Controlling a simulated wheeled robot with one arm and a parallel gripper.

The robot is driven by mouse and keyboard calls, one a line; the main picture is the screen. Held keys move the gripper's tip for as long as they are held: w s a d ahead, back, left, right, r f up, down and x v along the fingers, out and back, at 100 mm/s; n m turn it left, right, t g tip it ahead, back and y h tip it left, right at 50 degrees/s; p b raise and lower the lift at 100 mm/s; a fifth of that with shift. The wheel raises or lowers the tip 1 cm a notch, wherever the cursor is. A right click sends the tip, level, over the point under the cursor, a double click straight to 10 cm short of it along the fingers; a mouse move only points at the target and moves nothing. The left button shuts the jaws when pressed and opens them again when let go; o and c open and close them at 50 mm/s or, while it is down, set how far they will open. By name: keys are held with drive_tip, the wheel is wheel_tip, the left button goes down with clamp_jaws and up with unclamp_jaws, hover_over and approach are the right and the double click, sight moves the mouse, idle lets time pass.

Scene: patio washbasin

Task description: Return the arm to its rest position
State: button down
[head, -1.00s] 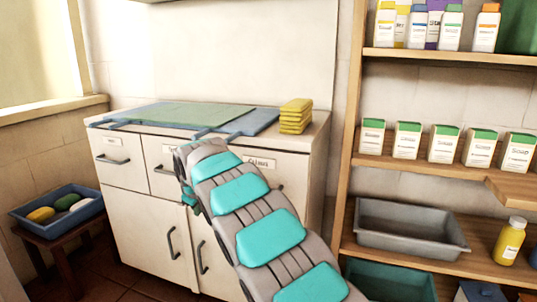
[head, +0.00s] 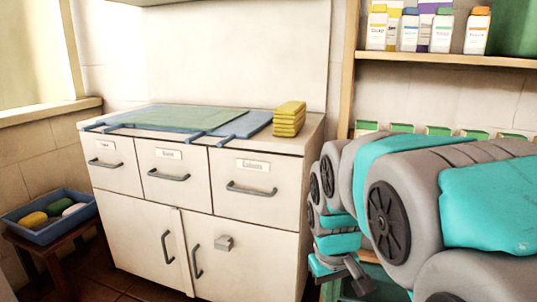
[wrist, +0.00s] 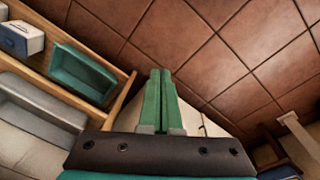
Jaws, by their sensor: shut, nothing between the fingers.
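My arm is folded at the right of the head view, in front of the shelf unit. In the wrist view my gripper (wrist: 160,75) has its two green fingers side by side and touching, with nothing between them. They point out over the brown tiled floor (wrist: 210,50). In the head view the arm's lower end hangs between the white cabinet (head: 245,245) and the shelves, and the fingertips are hard to make out there.
The cabinet carries a green and blue mat (head: 165,117) and stacked yellow sponges (head: 289,118). A blue tray (head: 45,235) stands on a low stool at left. The wrist view shows a teal bin (wrist: 82,72) and a grey basin (wrist: 35,105) on the shelving.

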drive_tip(key=s+d+f+m+g, duration=0.1)
drive_tip(key=s+f, duration=0.1)
drive_tip(key=s, duration=0.8)
drive_tip(key=s+d+f+m+g, duration=0.1)
drive_tip(key=s+d+f+m, duration=0.1)
drive_tip(key=s, duration=0.9)
drive_tip(key=shift+s+f+g+y, duration=0.25)
drive_tip(key=shift+f+g+y, duration=0.15)
drive_tip(key=shift+f, duration=0.35)
